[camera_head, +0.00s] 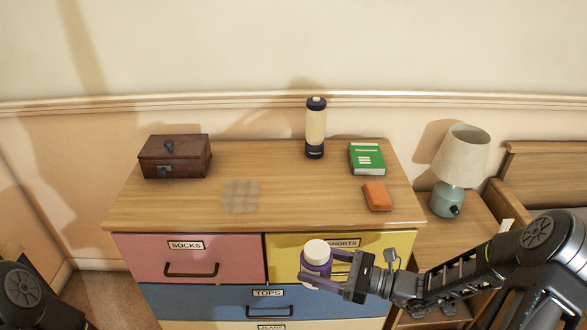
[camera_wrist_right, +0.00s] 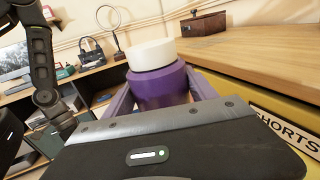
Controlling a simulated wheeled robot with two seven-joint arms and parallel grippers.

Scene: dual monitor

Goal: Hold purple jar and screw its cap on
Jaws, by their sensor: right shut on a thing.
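The purple jar (camera_head: 312,268) is held upright in front of the dresser's drawers. A white cap (camera_head: 316,252) sits on top of it; I cannot tell whether it is screwed tight. My right gripper (camera_head: 322,270) is shut on the jar, with a finger on each side of its body. In the right wrist view the purple jar (camera_wrist_right: 160,86) stands between the fingers with the white cap (camera_wrist_right: 152,53) on top. Part of my left arm shows at the bottom left of the head view and at the left of the wrist view. I cannot make out its gripper.
The dresser top (camera_head: 290,205) carries a wooden box (camera_head: 175,157), a bottle (camera_head: 315,130), a green book (camera_head: 366,158) and an orange item (camera_head: 377,196). A lamp (camera_head: 460,160) stands at right. The dresser's front edge is close behind the jar.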

